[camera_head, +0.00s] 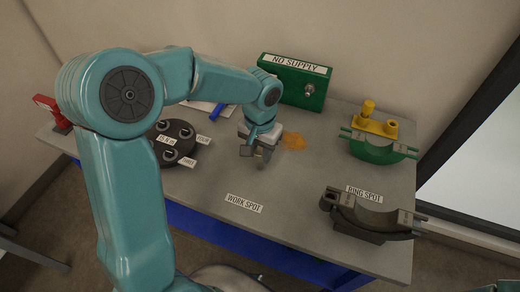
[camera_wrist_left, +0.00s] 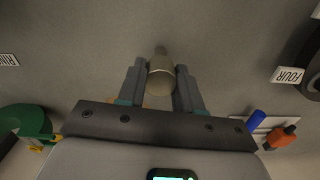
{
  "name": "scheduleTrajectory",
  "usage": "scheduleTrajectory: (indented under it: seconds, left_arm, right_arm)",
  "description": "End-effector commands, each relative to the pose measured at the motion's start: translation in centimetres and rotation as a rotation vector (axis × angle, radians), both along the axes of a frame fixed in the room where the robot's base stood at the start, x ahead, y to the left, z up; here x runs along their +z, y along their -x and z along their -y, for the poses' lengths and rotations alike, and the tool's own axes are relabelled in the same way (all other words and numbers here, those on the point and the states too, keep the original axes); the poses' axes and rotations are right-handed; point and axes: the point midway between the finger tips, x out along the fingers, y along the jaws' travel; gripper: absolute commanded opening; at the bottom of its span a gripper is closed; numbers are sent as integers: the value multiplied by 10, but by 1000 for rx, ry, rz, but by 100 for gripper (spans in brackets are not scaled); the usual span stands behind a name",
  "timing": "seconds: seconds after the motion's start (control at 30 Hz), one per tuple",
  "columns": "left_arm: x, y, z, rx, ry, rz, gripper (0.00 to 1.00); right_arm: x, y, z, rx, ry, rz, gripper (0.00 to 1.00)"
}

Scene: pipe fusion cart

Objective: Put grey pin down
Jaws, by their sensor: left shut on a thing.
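The grey pin (camera_wrist_left: 161,68) is between the two fingers of my left gripper (camera_wrist_left: 161,85) in the left wrist view. The fingers are shut on it, and its narrow tip points away from the gripper. In the head view my left gripper (camera_head: 258,152) is over the middle of the grey table (camera_head: 300,205), behind the WORK SPOT label (camera_head: 244,203). The pin (camera_head: 262,160) shows small below the fingers there. I cannot tell whether the pin touches the table. My right gripper is not in view.
A dark round holder (camera_head: 180,155) with labelled posts stands to the left. A green half ring with yellow parts (camera_head: 378,148) and a dark half ring (camera_head: 370,218) are on the right. The table front is clear.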

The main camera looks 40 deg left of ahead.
Motion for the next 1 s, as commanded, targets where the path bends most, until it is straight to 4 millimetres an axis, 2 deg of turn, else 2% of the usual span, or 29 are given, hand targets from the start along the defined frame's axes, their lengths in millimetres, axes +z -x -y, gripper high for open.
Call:
scheduleTrajectory:
  seconds: [0.03, 0.07, 0.1, 0.13, 0.4, 0.53, 0.9, 1.0]
  left_arm:
    - [-4, 0, 0, 0, 0, 0, 0]
    - [-3, 0, 0, 0, 0, 0, 41]
    - [-2, 0, 0, 0, 0, 0, 54]
    - [-2, 0, 0, 0, 0, 0, 60]
    - [-1, 0, 0, 0, 0, 0, 60]
    - [9, -1, 0, 0, 0, 4, 60]
    - [91, -1, 0, 0, 0, 5, 60]
    - [107, -1, 0, 0, 0, 4, 60]
  right_arm:
    - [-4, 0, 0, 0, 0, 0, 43]
    - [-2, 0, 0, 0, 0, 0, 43]
    - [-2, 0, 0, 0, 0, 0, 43]
    - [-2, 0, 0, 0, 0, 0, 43]
    - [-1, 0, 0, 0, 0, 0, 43]
    - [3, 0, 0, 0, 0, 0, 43]
    - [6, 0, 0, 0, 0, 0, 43]
    - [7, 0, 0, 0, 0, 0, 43]
